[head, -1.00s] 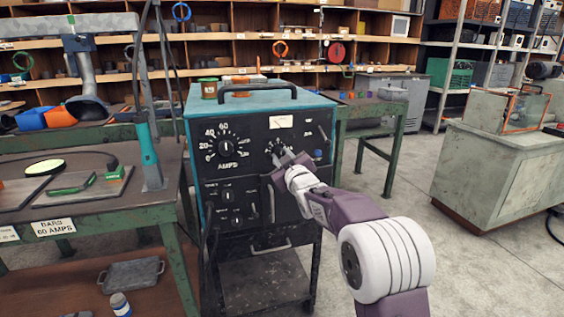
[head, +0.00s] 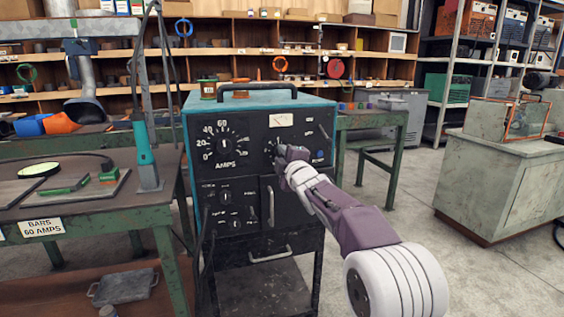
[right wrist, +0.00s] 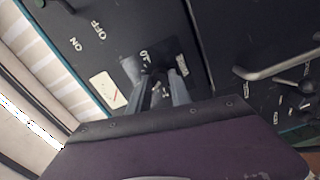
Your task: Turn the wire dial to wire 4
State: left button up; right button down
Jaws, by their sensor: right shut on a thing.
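The welder (head: 200,118) is a black-fronted box with a teal top, standing on a dark cart. The wire dial (head: 268,146) is at the middle right of its upper panel, largely hidden behind my right gripper (head: 278,152). In the right wrist view the two fingers of my right gripper (right wrist: 163,88) are closed around the dark knob of the wire dial (right wrist: 155,72). Most of the dial's numbers are covered, so its setting cannot be read. My left gripper is not in view.
A larger AMPS dial (head: 224,144) is left of the wire dial. A toggle switch (head: 322,130) and blue button (head: 320,154) are at its right. Smaller knobs (head: 226,197) and a handled door (head: 284,205) are below. A green-framed bench (head: 90,222) stands left; open floor is right.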

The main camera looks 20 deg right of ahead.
jog(key=shift+n+b, duration=0.3)
jog(key=shift+n, duration=0.4)
jog(key=c, duration=1.2)
grip_release()
jog(key=shift+s, duration=0.1)
jog(key=shift+s, duration=0.35)
jog(key=s+b, duration=0.1)
jog(key=s, duration=0.7)
jog(key=shift+s+d, duration=0.1)
jog(key=shift+d, duration=0.05)
